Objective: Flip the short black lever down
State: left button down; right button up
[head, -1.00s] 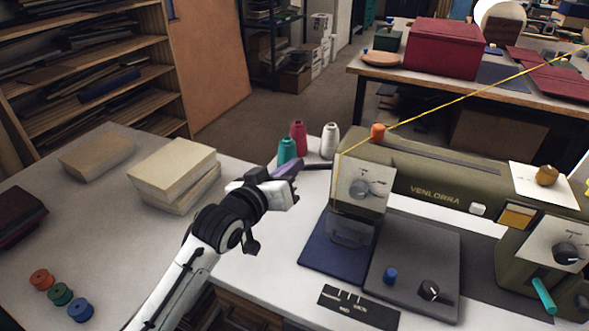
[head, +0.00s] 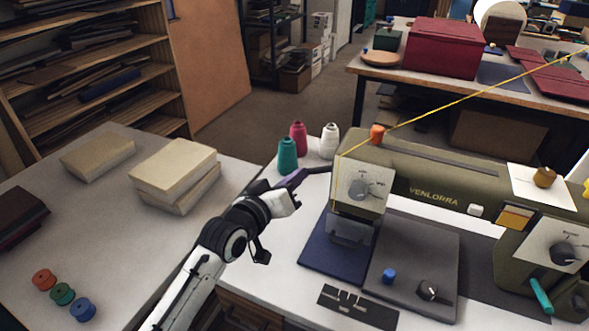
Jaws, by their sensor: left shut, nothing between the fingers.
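The olive sewing machine (head: 436,196) stands on the white table at the right. A short black lever (head: 319,169) sticks out to the left from the machine's head, behind its white dial plate (head: 362,188). My left gripper (head: 300,174) is shut and empty, with its dark purple-grey fingers at the lever's outer end. The fingertips overlap the lever in the head view; I cannot tell whether they touch it. My right gripper is not in view.
Green (head: 287,155), red (head: 298,138) and white (head: 330,141) thread cones stand just behind my left gripper. A yellow thread (head: 460,97) runs up to the right. Cream blocks (head: 174,172) lie on the left table.

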pick_arm(q)
jog(key=w+a+r+p+v, duration=0.1)
jog(key=r+p+v, duration=0.15)
jog(key=v, duration=1.05)
jog(key=s+a+f+m+g+y, duration=0.1)
jog(key=s+a+f+g+y, duration=0.35)
jog(key=s+f, duration=0.65)
jog(key=s+a+f+m+g+y, duration=0.1)
jog(key=s+a+f+g+y, duration=0.3)
jog(key=s, duration=0.6)
jog(key=s+a+f+m+g+h, duration=0.1)
jog(key=s+a+f+g, duration=0.15)
jog(key=s+a, duration=0.45)
jog(key=w+d+f+t+h, duration=0.2)
jog(key=d+f+t, duration=0.3)
jog(key=f, duration=0.7)
jog(key=shift+w+d+f+t+p, duration=0.25)
jog(key=shift+d+t+p, duration=0.1)
jog(key=shift+d, duration=0.7)
